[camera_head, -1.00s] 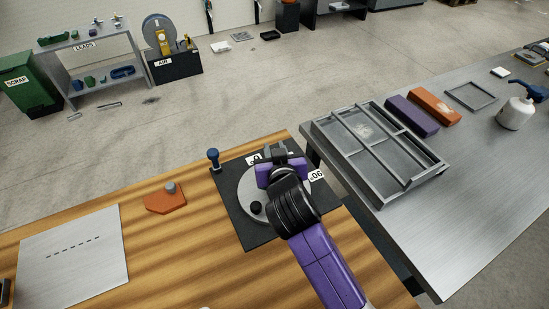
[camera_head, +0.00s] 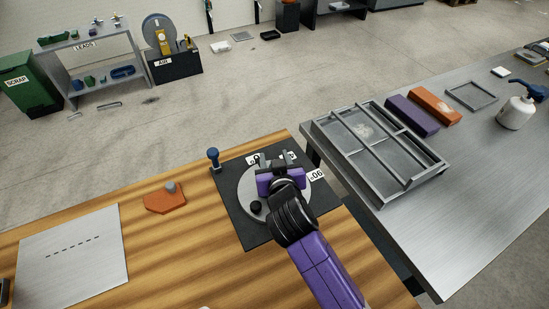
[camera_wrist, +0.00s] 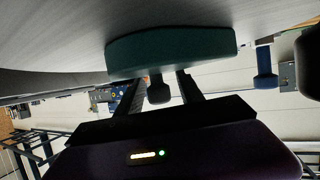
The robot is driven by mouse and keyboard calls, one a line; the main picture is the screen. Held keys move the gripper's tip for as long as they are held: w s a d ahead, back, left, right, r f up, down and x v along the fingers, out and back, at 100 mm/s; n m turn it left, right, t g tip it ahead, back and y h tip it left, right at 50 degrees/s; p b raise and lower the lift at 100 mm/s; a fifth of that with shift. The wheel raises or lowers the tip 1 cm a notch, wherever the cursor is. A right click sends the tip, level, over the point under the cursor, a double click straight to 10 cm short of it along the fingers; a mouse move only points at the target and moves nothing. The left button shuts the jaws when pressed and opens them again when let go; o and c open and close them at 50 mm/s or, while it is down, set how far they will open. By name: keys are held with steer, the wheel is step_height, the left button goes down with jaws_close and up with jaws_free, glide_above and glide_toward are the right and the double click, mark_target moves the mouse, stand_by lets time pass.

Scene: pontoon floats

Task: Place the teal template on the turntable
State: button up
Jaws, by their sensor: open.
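The teal template (camera_wrist: 172,50) shows in the wrist view as a thick curved block with a dark knob (camera_wrist: 158,91). It appears to rest against the grey disc of the turntable (camera_wrist: 50,35). In the head view the turntable (camera_head: 247,190) is a round grey plate on a dark square base, and my gripper hides the template there. My gripper (camera_head: 273,161) is over the far part of the turntable. Its two fingers are spread, one on each side of the knob, with gaps visible in the wrist view (camera_wrist: 160,93).
A blue-topped post (camera_head: 213,157) stands at the base's left corner. An orange template (camera_head: 166,198) and a metal sheet (camera_head: 73,261) lie on the wooden bench to the left. A framed grey tray (camera_head: 380,150) sits on the metal table to the right.

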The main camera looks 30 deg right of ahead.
steer(key=shift+r, duration=0.15)
steer(key=b+v, duration=0.1)
steer(key=v, duration=1.1)
steer(key=shift+s+f, duration=0.15)
steer(key=shift+f, duration=0.05)
